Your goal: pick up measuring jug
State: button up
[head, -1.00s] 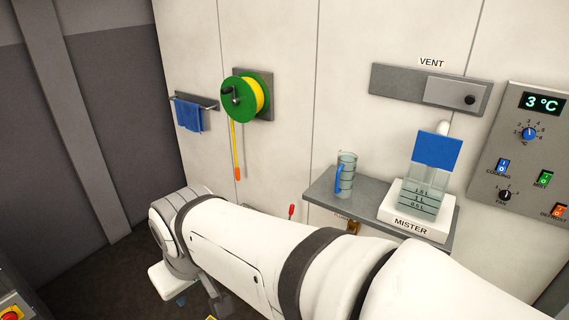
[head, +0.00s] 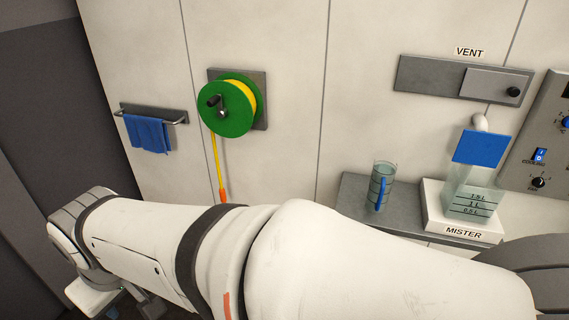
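The measuring jug (head: 384,181) is a clear, grey-green cylinder with dark level lines and a blue handle. It stands upright on the grey wall shelf (head: 352,200), left of the mister. My white arm crosses the lower part of the head view, in front of and below the shelf. My gripper is not clearly visible; the far end of the arm is at the lower left, well away from the jug. Nothing is seen touching the jug.
The mister (head: 462,222), with a marked clear tank and blue lid (head: 483,147), stands close right of the jug. A vent slider (head: 495,85) is above. A green hose reel (head: 232,120) and blue towel (head: 148,134) hang at left. Wall space above the jug is clear.

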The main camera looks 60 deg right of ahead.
aim_at(383, 174)
jog(key=i, duration=1.1)
jog(key=z, duration=3.2)
jog(key=k, duration=0.55)
jog(key=i, duration=1)
jog(key=z, duration=0.1)
